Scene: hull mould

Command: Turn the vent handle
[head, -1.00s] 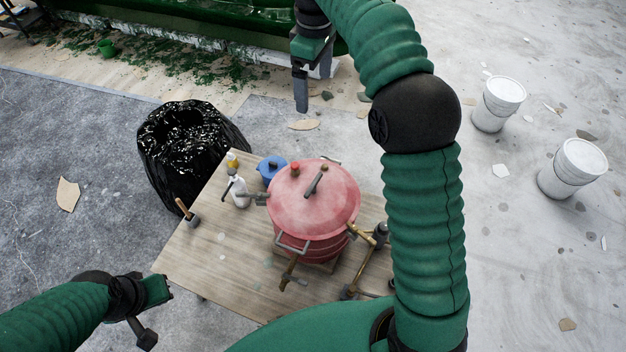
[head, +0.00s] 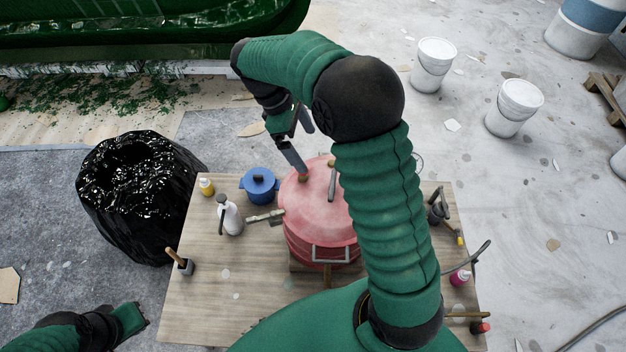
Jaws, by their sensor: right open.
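A red pressure pot (head: 312,210) with a lid stands on the wooden table. A grey bar-shaped handle (head: 332,182) stands up on its lid, and a small knob (head: 303,178) lies left of it. A grey lever-like fitting (head: 264,217) sticks out at the pot's left side. I cannot tell for sure which is the vent handle. My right gripper (head: 306,148) is open above the lid's far left part, one finger close to the knob; contact is unclear. My arm hides the pot's right side. My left gripper (head: 138,321) is at the lower left, away from the pot; its jaws are unclear.
On the table (head: 205,300) are a blue pot (head: 259,187), a white spray bottle (head: 230,217), a yellow bottle (head: 206,187) and a brush in a cup (head: 182,263). A black bag-lined bin (head: 135,190) stands left. White buckets (head: 433,62) stand at the back right.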

